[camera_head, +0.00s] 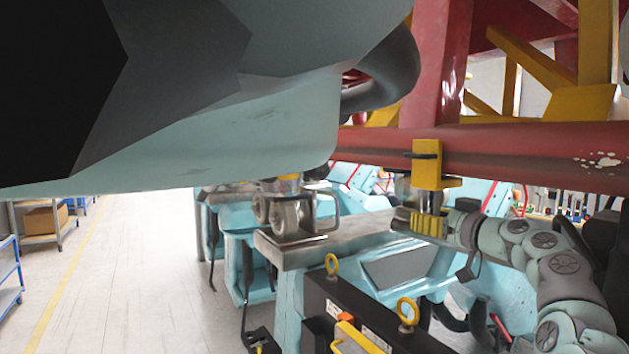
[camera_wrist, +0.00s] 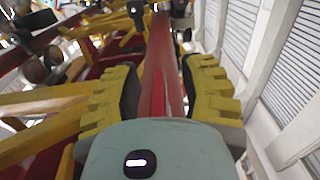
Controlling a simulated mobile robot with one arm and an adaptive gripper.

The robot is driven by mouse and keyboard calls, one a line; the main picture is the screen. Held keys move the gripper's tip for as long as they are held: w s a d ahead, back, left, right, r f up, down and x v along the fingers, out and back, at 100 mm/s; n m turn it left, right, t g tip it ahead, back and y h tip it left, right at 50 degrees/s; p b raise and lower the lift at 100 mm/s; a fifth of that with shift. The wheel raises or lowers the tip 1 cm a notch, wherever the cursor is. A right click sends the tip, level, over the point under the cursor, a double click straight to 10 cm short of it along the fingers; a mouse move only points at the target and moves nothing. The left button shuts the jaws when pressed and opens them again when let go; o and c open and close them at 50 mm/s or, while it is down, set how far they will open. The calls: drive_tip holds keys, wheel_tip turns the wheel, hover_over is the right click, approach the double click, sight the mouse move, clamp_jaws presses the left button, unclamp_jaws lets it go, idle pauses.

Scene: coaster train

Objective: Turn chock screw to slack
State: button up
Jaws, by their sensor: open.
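My gripper (camera_wrist: 160,82) fills the lower wrist view. Its two yellow, ribbed fingers with dark inner pads stand wide apart, left and right of a red rail (camera_wrist: 160,60), with nothing clasped. In the head view my grey arm reaches in from the right to just under the red rail (camera_head: 520,146). A yellow block (camera_head: 428,170) overlaps the rail there, above a metal cylinder and a ribbed yellow part (camera_head: 428,224). I cannot tell which of these belong to my gripper. I cannot make out the chock screw for certain in either view.
A large teal and dark body fills the upper left of the head view. A grey bench (camera_head: 290,258) carries rollers (camera_head: 285,215). A black box with yellow eyebolts (camera_head: 407,311) stands in front. Yellow beams (camera_wrist: 45,103) lie left of the rail. Floor (camera_head: 135,270) is clear at left.

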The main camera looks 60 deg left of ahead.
drive_tip(key=shift+o, duration=0.4)
clamp_jaws()
